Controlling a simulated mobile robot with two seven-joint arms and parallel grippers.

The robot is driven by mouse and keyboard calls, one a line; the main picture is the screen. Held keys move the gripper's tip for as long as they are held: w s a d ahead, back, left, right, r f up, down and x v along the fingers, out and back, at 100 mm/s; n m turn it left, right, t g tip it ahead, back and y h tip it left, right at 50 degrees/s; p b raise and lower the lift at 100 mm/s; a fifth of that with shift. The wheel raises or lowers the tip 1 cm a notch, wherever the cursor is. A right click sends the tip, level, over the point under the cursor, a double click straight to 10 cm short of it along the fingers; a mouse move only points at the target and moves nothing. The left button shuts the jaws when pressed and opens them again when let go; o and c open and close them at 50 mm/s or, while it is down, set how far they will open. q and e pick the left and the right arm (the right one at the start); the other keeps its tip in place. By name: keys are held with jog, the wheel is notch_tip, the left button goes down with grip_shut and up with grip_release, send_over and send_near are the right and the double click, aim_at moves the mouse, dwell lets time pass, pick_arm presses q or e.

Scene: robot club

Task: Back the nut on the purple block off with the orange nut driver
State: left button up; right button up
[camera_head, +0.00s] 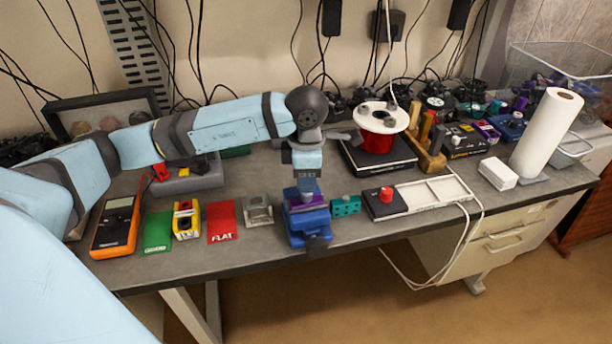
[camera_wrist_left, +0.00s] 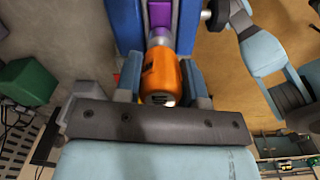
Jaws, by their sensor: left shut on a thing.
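My left gripper (camera_head: 306,182) points down over the blue vise (camera_head: 310,228) at the front of the bench. In the left wrist view it is shut on the orange nut driver (camera_wrist_left: 160,76), with a finger on each side of the handle. The driver's grey front end points at the purple block (camera_wrist_left: 160,14), which sits between the blue vise sides (camera_wrist_left: 126,22). In the head view the purple block (camera_head: 306,197) shows only partly under the gripper. The nut is hidden, so I cannot tell whether the driver is seated on it.
Left of the vise are a grey clear-topped block (camera_head: 257,212), a red card (camera_head: 222,221), a yellow block (camera_head: 186,220), a green card (camera_head: 157,232) and a multimeter (camera_head: 116,225). A teal block (camera_head: 345,206) stands close on the right, then a white tray (camera_head: 435,193).

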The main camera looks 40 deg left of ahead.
pick_arm(q)
jog(key=o, duration=1)
jog(key=shift+w, duration=0.1)
